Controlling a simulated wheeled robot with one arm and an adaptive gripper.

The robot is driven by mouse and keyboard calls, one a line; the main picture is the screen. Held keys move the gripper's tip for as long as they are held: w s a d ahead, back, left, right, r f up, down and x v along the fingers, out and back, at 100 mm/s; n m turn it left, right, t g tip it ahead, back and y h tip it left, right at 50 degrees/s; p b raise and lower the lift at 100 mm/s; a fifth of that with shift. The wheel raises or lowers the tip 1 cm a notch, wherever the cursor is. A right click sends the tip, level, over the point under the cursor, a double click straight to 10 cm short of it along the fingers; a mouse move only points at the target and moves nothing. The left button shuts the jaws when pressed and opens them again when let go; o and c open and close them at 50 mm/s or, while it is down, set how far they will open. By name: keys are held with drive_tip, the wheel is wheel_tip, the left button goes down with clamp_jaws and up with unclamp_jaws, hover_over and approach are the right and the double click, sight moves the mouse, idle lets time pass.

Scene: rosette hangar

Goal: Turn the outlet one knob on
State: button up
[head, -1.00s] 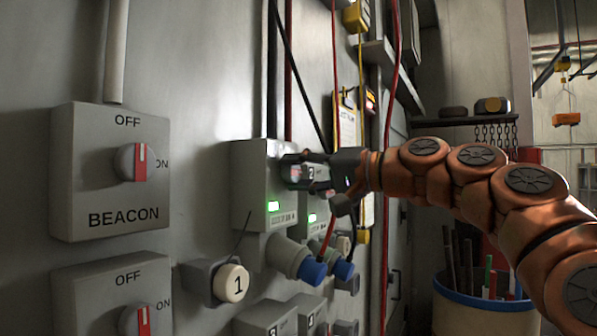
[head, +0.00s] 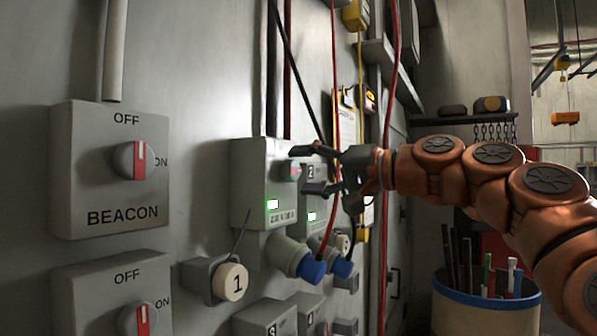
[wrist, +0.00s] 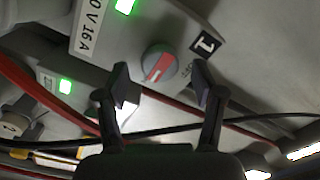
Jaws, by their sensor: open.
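The outlet one knob (wrist: 158,63) is a round grey knob with a red stripe, on a grey outlet box (head: 248,195) with a black "1" tag (wrist: 207,44). In the wrist view its stripe lies diagonally, from lower left to upper right. A green lamp (head: 273,204) on this box is lit. My gripper (wrist: 160,88) is open and empty, one fingertip on each side below the knob in the wrist view, with a visible gap to it. In the head view my gripper (head: 304,169) is just right of the box front.
Outlet box two (head: 313,208) stands beside it, also with a lit green lamp. Blue-ended plugs (head: 312,269) hang below. Red and black cables (head: 388,130) run close by.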

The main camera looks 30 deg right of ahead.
drive_tip(key=v, duration=1)
drive_tip(key=shift+f, duration=0.1)
